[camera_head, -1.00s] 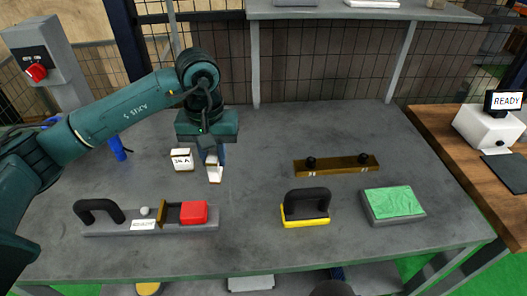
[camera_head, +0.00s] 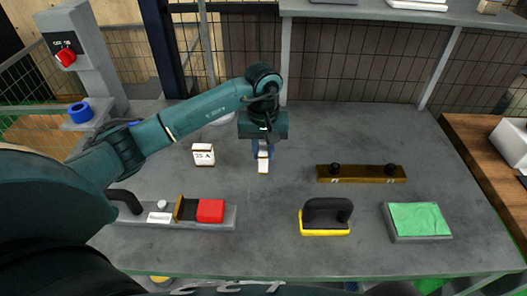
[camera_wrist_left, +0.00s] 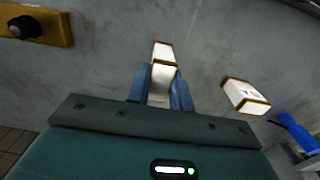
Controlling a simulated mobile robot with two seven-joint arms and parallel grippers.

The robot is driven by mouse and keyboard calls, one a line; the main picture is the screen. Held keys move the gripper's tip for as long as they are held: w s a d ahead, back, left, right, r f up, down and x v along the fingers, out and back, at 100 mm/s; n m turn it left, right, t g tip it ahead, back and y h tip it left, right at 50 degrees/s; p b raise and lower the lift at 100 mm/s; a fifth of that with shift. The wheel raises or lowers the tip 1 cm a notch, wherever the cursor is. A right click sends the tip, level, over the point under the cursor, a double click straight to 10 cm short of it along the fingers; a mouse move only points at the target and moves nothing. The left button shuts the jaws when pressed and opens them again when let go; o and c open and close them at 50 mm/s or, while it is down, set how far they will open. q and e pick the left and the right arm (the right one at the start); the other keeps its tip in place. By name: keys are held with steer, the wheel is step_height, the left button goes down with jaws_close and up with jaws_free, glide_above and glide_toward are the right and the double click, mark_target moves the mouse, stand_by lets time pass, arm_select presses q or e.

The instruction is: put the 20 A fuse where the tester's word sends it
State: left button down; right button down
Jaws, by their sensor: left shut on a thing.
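My left gripper (camera_head: 262,150) is shut on a white fuse (camera_head: 263,164) with brown bands, over the back middle of the grey bench. The held fuse also shows between the blue fingers in the left wrist view (camera_wrist_left: 162,56); I cannot read its label or tell its height above the bench. A second white fuse (camera_head: 203,155) sits on the bench to the left, its label looking like "35 A"; it also shows in the left wrist view (camera_wrist_left: 245,96). The white tester (camera_head: 511,145) is cut off at the right edge, its display hidden. My right gripper is out of view.
A grey fixture with a red block (camera_head: 210,211) and black handle lies front left. A brass bar with black knobs (camera_head: 361,173), a yellow-based black-handled tool (camera_head: 325,217) and a green pad on a grey block (camera_head: 419,219) stand to the right. The bench middle is clear.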

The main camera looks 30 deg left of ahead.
arm_select(q)
steer(key=shift+f, duration=0.9)
steer(key=c, duration=1.3)
jaws_free()
steer(key=shift+o, duration=0.2)
steer(key=shift+r, duration=0.1)
